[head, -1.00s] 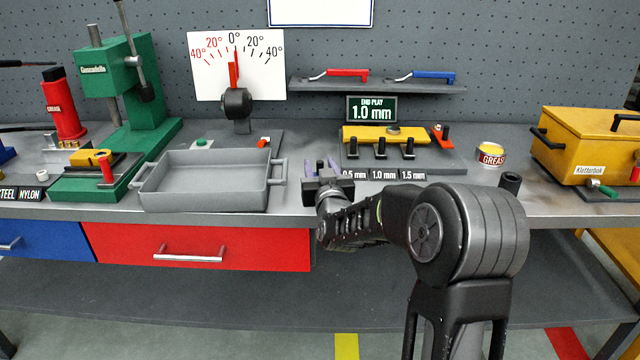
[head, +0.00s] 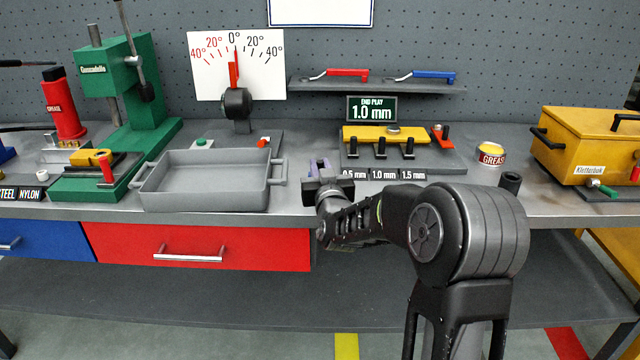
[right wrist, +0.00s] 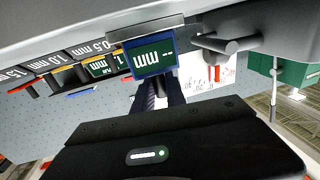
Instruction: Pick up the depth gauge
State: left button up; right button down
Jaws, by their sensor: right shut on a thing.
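The depth gauge (right wrist: 150,58) shows in the right wrist view as a blue body with a green display reading in mm. A grey bar (right wrist: 150,28) lies across its far end in that view. My right gripper (head: 320,168) is at the bench's front area, just right of the grey tray, with its purple-tinted fingers close together. In the right wrist view the fingers (right wrist: 160,95) are shut on the gauge. In the head view my gripper and wrist hide the gauge. My left gripper is not in view.
The grey tray (head: 205,207) stands just left of my gripper. The gauge-block stand (head: 430,158) with its 1.0 mm display (head: 371,108) is behind to the right. A grease tin (head: 491,155) and black cup (head: 510,183) stand further right. A shelf (head: 375,88) hangs behind.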

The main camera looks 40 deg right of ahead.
jog(key=shift+r, duration=0.1)
dwell(0.4)
notch_tip(320, 180, up, 10)
jog(key=shift+f+p, duration=0.1)
jog(key=shift+p, duration=0.7)
